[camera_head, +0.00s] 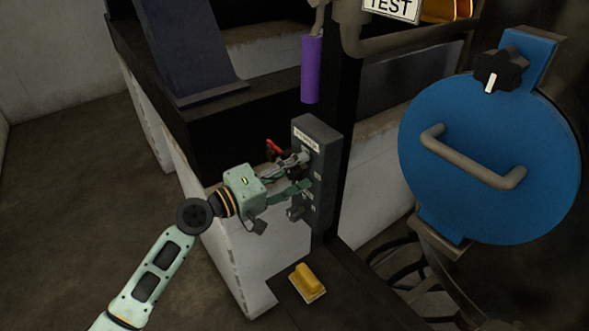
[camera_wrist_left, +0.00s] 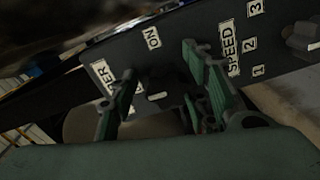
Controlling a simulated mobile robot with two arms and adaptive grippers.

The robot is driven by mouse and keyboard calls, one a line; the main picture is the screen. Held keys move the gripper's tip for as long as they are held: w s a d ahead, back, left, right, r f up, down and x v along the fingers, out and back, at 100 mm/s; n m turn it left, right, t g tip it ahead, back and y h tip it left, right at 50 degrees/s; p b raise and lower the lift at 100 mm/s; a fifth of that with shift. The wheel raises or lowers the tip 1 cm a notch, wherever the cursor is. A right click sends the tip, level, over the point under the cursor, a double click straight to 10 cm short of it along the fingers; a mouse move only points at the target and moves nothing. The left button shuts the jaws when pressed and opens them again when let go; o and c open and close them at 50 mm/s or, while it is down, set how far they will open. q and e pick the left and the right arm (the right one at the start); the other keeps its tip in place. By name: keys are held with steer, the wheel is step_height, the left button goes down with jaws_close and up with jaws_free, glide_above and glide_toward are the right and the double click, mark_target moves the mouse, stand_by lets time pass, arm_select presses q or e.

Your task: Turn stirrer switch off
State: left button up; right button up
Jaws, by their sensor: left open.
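The grey stirrer control box (camera_head: 318,150) is fixed on a dark post, with a white label at its top. In the left wrist view its panel (camera_wrist_left: 195,22) carries the words ON and SPEED and the numbers 1, 2 and 3. A dark switch with a white mark (camera_wrist_left: 157,96) shows between the fingers, partly hard to make out in shadow. My left gripper (camera_head: 301,173) is open at the front of the box, its fingers on either side of the switch area; contact cannot be told. It also shows in the left wrist view (camera_wrist_left: 162,75).
A speed knob (camera_wrist_left: 303,38) sits beside the numbers. A purple handle (camera_head: 311,70) hangs above the box. A yellow block (camera_head: 307,282) lies on the dark ledge below. A large blue round cover (camera_head: 490,120) with a bar handle and a black knob (camera_head: 500,68) stands at the right.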

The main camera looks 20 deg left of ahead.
arm_select(q)
steer(key=shift+a, duration=0.15)
steer(key=shift+s+a+f, duration=0.1)
steer(key=shift+s+a, duration=0.1)
steer(key=shift+s, duration=0.05)
steer(key=v, duration=1.1)
steer(key=shift+s, duration=0.15)
